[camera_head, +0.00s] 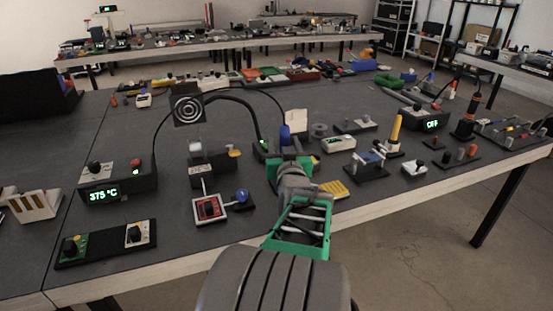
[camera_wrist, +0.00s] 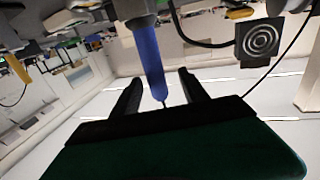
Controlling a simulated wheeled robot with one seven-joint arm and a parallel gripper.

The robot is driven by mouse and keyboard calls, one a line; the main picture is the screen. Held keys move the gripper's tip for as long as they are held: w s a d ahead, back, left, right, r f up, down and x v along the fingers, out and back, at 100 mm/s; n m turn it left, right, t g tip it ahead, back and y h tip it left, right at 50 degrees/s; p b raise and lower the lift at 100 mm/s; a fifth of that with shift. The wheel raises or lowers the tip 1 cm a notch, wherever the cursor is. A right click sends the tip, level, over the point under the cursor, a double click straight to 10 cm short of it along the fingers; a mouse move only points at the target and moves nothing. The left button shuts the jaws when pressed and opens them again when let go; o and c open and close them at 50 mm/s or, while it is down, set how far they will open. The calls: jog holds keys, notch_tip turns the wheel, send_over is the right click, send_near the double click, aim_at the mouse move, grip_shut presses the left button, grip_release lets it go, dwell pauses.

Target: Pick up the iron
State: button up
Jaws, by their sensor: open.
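A blue handle (camera_wrist: 150,58), which looks like that of a soldering iron, stands between the two fingers of my gripper (camera_wrist: 159,77) in the wrist view. The fingers are apart, one on each side of the handle, and I see no clear contact. In the head view the blue handle (camera_head: 285,134) shows just beyond my gripper (camera_head: 288,155), near the front of the bench. My gripper hides its lower part and whatever holds it. Another iron-like tool with a yellow handle (camera_head: 396,128) stands upright to the right.
A control box reading 375 °C (camera_head: 118,190) stands at left. A plate with concentric rings (camera_head: 188,108) and a thick black cable (camera_head: 240,106) are left of my gripper. A red-and-white switch box (camera_head: 209,208) is close at left. A yellow block (camera_head: 334,189) lies at right.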

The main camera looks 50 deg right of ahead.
jog(key=x, duration=0.6)
jog(key=shift+s+d+f, duration=0.1)
jog(key=shift+d+f, duration=0.3)
jog(key=shift+d, duration=0.05)
jog(key=shift+c, duration=0.3)
grip_shut()
